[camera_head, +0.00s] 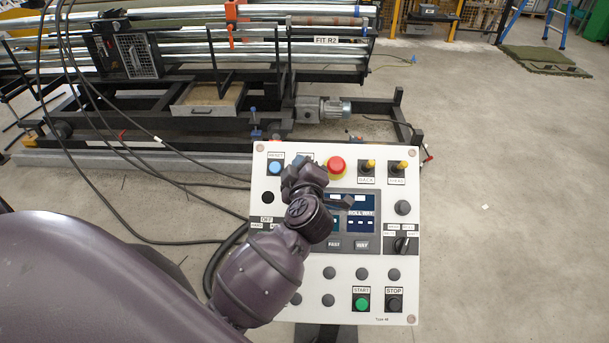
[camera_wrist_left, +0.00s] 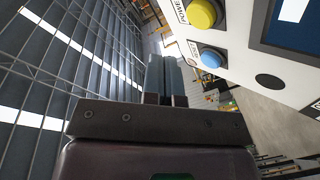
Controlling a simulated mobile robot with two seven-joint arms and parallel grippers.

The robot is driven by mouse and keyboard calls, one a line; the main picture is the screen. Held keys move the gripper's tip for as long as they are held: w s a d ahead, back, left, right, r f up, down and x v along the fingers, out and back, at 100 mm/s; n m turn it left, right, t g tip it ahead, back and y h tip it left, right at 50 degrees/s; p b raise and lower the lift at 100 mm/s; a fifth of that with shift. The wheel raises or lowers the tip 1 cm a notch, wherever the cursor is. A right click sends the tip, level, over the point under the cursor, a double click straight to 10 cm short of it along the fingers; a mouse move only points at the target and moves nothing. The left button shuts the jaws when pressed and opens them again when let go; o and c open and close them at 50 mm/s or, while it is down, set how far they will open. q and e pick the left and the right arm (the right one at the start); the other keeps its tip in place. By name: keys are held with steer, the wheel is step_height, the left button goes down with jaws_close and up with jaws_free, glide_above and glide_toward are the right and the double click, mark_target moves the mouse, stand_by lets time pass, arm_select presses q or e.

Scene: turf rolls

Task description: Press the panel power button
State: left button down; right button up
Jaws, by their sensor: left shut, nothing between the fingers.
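The white control panel (camera_head: 383,290) stands in the middle of the head view, on a post. My left gripper (camera_head: 304,172) is over its upper left part, between the blue RESET button (camera_head: 275,168) and the red mushroom button (camera_head: 336,166). In the left wrist view, a yellow button (camera_wrist_left: 201,13) has a label reading POWER beside it. My left gripper hides that spot in the head view. The blue button (camera_wrist_left: 211,58) is beside it. My left fingers (camera_wrist_left: 166,78) are shut and empty, with both buttons off to their right; contact with the panel cannot be told.
A roller machine (camera_head: 200,75) and cables stand behind.

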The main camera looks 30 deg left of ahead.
arm_select(q)
steer(key=shift+w+a+f, duration=0.25)
steer(key=shift+w+f, duration=0.1)
steer(key=shift+f, duration=0.15)
steer(key=shift+w+a+f, duration=0.2)
steer(key=shift+w+f, duration=0.15)
steer(key=shift+f, duration=0.1)
arm_select(e)
steer(key=shift+w+r, duration=0.15)
steer(key=shift+w, duration=0.25)
steer(key=shift+s+f, duration=0.5)
steer(key=shift+s, duration=0.05)
steer(key=shift+w, duration=0.1)
steer(key=shift+w+r, duration=0.5)
steer(key=shift+s+f, duration=0.15)
